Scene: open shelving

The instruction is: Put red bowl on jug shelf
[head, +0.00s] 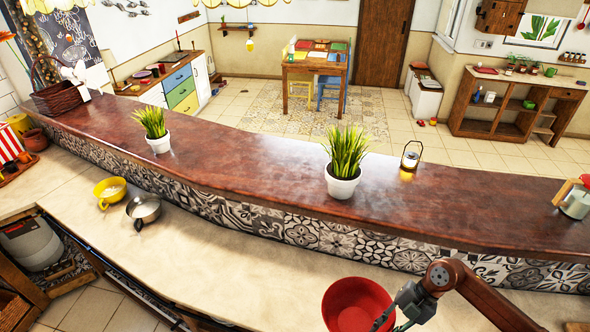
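A red bowl (357,305) is at the bottom edge of the head view, in front of the pale worktop, its lower part cut off. My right gripper (392,322) is at the bowl's right rim, with one finger over the rim. Whether its fingers are closed on the rim is unclear. My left gripper is out of view. A low wooden open shelf unit (487,127) stands at the far right against the wall. It holds a small white item and a green item, too small to identify. No shelf can be clearly identified as the jug shelf.
A raised brown counter (255,175) crosses the view, bearing potted plants (343,189), a lantern (409,161) and a wicker basket (62,98). The worktop's middle is clear.

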